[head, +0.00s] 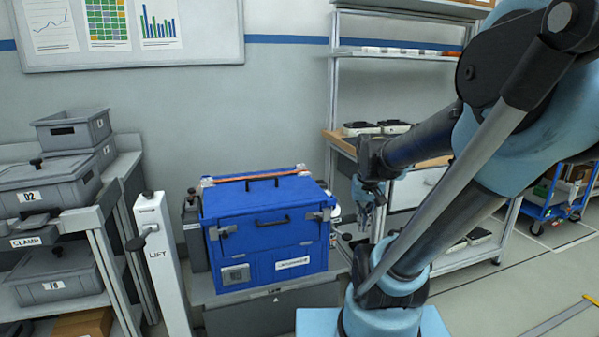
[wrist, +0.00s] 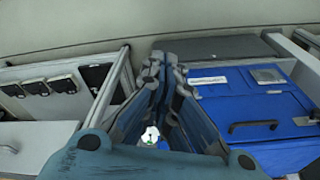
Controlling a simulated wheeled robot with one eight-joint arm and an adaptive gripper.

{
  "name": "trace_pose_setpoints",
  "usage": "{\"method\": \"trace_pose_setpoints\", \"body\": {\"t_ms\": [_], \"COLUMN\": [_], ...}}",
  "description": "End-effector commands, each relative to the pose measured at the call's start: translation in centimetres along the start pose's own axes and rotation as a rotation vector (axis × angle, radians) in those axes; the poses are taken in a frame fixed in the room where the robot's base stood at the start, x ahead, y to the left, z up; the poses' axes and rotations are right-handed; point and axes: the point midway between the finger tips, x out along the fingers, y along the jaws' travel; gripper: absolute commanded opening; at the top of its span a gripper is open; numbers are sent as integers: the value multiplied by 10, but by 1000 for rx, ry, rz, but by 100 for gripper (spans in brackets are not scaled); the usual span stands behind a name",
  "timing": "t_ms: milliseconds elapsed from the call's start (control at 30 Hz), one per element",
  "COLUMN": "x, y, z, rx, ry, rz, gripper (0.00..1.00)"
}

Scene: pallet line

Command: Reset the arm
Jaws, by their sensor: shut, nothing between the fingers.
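My gripper (head: 369,203) hangs at the end of my arm, just right of the blue case in the head view. In the wrist view its two fingers (wrist: 165,58) are together, shut and empty. The blue case (head: 264,233) has a closed lid, dark handles and corner latches. It stands on a grey lift platform. My gripper appears apart from the case.
A white LIFT post (head: 157,255) stands left of the case. A grey rack (head: 108,205) with bins, one marked D2 (head: 50,192), is at the left. A shelf unit (head: 334,85) with trays stands behind my arm. A blue cart (head: 553,205) is at the far right. Open floor lies at the lower right.

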Motion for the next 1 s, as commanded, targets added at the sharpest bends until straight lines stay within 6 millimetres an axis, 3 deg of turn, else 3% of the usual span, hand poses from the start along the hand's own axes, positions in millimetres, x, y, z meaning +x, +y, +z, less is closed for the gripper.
{"method": "trace_pose_setpoints", "body": {"t_ms": [300, 500, 933, 1000], "x": [8, 16, 19, 19], "y": [1, 2, 2, 2], "z": [56, 78, 85, 85], "rx": [-36, -54, -60, -62], "ry": [30, 44, 50, 51], "rz": [-1, -1, -1, -1], "gripper": [0, 0, 0, 16]}}
